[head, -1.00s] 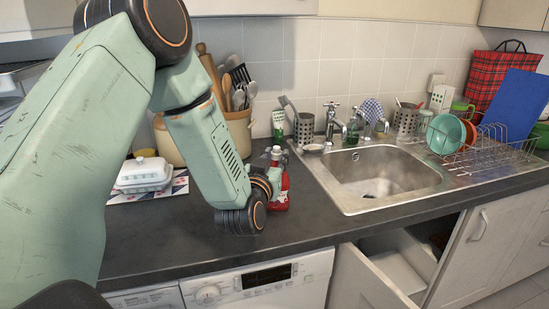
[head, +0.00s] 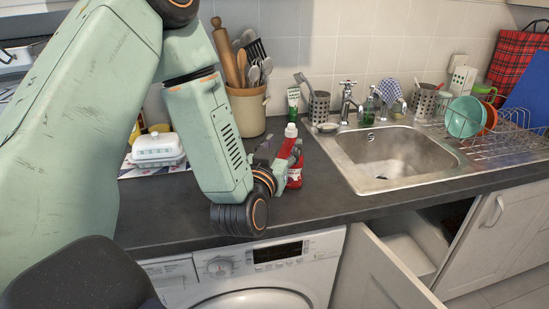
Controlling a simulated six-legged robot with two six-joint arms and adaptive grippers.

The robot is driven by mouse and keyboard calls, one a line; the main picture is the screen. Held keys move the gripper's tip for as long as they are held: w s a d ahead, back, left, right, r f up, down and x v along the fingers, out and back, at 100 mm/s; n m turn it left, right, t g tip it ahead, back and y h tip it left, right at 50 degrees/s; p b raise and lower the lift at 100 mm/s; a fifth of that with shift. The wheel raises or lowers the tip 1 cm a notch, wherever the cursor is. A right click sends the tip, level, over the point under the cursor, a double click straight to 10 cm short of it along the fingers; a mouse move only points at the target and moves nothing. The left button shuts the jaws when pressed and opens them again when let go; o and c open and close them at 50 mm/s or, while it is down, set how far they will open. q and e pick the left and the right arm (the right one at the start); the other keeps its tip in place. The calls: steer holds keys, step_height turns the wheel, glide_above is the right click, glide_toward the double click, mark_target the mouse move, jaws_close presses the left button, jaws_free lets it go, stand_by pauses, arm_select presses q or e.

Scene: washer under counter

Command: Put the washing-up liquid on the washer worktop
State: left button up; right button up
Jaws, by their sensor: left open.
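A red bottle with a white cap (head: 294,172) stands upright on the dark worktop (head: 330,205), left of the sink and above the washer; I take it for the washing-up liquid. My left gripper (head: 284,160) is open, low over the worktop, at the bottle's left side. Its fingers overlap the bottle in the picture and hide part of it; I cannot tell whether they touch. The white washer (head: 270,262) is under the counter, below my left arm. My right gripper is not in view.
A utensil pot (head: 248,111) stands behind the bottle, and a white butter dish (head: 157,148) to the left. The steel sink (head: 385,160) and dish rack (head: 500,140) are at right. A cupboard door (head: 385,265) stands open below the sink. The front worktop is mostly clear.

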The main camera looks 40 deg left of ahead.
arm_select(q)
steer(key=v, duration=0.5)
steer(key=shift+s+d+p, duration=0.2)
steer(key=shift+s+p, duration=0.15)
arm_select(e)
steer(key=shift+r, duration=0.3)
